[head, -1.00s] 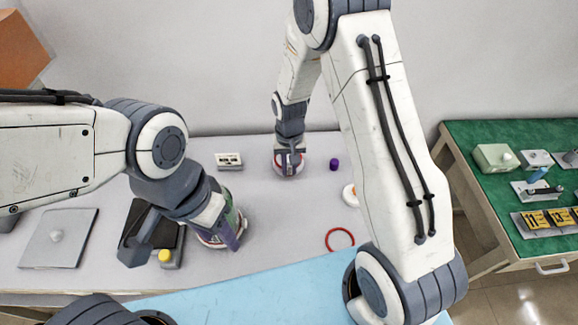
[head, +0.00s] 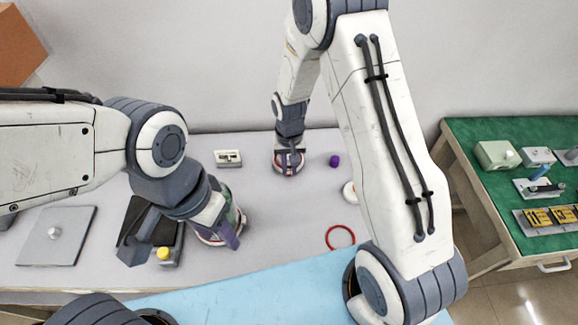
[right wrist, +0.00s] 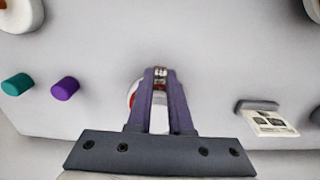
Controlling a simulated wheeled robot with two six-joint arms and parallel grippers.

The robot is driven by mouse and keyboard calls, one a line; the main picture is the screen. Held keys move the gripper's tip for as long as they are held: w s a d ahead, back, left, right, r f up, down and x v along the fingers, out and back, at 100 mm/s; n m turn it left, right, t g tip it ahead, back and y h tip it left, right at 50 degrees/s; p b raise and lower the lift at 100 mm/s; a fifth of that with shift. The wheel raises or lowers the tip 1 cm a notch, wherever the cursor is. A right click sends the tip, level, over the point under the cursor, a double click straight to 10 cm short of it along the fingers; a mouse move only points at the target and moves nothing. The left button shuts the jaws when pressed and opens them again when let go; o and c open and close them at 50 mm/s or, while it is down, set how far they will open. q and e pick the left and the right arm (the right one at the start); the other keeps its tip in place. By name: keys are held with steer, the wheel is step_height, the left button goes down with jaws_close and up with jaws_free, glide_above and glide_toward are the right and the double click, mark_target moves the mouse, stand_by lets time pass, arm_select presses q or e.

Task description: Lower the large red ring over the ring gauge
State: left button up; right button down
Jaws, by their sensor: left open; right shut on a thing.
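My right gripper (head: 290,163) is at the back middle of the table, shut with its fingertips at a red-rimmed round thing, which looks like the large red ring (right wrist: 133,92). A white round body, perhaps the ring gauge (right wrist: 158,120), shows between the purple fingers in the right wrist view. The fingers hide most of both, so I cannot tell whether the ring is around the gauge or above it. Another red ring (head: 340,237) lies flat on the table near the front edge. My left gripper (head: 229,235) is open, beside a round thing with a red-and-white base, which it partly hides.
A purple cylinder (head: 334,160) and a white round part (head: 350,193) stand to the right of my right gripper. A box with a yellow button (head: 164,254) and a grey plate (head: 60,237) are at left.

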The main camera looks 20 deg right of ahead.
steer(key=c, duration=0.8)
jaws_free()
steer(key=shift+o, duration=0.2)
steer(key=o, duration=0.5)
steer(key=shift+r+p, duration=3.05)
steer(key=shift+r, duration=0.5)
